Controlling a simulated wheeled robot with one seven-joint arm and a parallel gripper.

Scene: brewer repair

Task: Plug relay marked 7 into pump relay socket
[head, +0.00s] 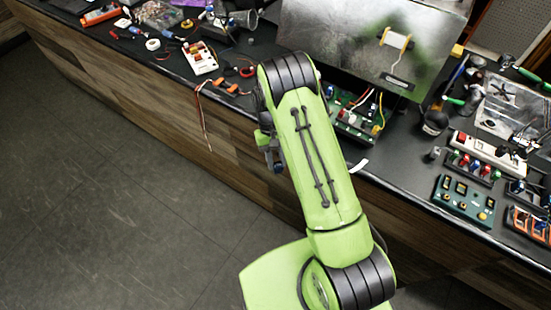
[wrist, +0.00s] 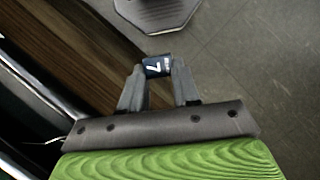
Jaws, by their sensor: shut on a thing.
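My gripper (wrist: 158,76) is shut on a dark blue relay (wrist: 157,66) with a white 7 on it. The relay sits between the two fingertips, over the floor in front of the counter. In the head view my gripper (head: 273,158) shows partly at the left of my green arm. The open brewer bay (head: 352,118) stands on the counter behind my arm, with a green board, coloured parts and wires in it. My arm covers part of it, and I cannot make out which part is the pump relay socket.
The dark counter (head: 395,165) runs diagonally, with its wooden front below. A green board (head: 463,200), a power strip (head: 490,155) and other parts crowd its right end. A white multimeter (head: 199,58) and loose tools lie at left. Loose wires (head: 203,110) hang over the edge. The floor is clear.

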